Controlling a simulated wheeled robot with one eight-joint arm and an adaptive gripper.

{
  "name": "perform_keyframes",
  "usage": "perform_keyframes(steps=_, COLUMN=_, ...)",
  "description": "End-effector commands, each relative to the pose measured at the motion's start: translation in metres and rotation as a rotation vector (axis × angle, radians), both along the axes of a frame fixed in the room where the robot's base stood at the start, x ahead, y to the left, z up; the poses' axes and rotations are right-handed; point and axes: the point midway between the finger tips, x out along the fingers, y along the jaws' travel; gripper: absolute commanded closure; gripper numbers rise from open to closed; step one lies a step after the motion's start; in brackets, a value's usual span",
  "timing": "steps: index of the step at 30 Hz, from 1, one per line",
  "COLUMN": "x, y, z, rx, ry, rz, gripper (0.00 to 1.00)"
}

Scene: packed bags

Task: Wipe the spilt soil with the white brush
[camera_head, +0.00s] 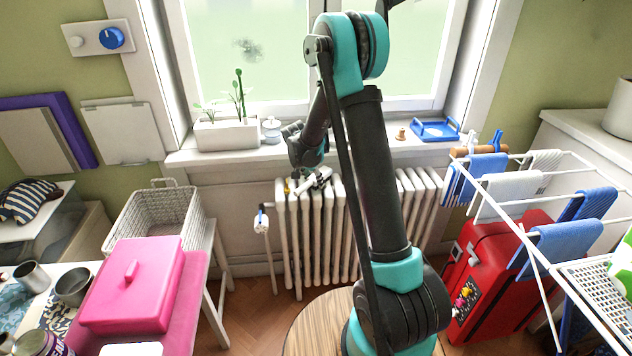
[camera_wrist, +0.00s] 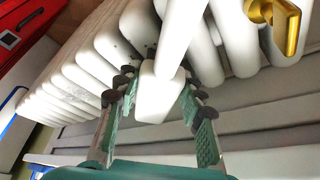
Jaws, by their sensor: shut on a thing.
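My gripper (camera_head: 304,174) is low over the radiator below the window. In the wrist view, its fingers (camera_wrist: 158,88) are closed around a white block-like piece with a long white part, which I take to be the white brush (camera_wrist: 160,98). The brush also shows as a white shape (camera_head: 319,179) at the gripper in the head view. Its bristles cannot be made out. Small dark specks, possibly the spilt soil (camera_wrist: 118,47), lie on the white radiator (camera_wrist: 85,68) near the fingers. The contact between brush and radiator is unclear.
The window sill above holds a white planter (camera_head: 227,134), a small glass jar (camera_head: 271,130) and a blue tray (camera_head: 435,130). A brass valve (camera_wrist: 282,18) is close to the gripper. A drying rack (camera_head: 525,230) and red suitcase (camera_head: 500,275) stand to the right.

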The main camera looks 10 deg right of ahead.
Motion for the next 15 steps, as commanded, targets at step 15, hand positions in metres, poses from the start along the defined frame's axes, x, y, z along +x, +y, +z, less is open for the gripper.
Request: perform_keyframes(steps=15, x=-0.017, y=0.011, z=0.000, rx=0.000, ry=0.001, rz=0.001, gripper=0.84)
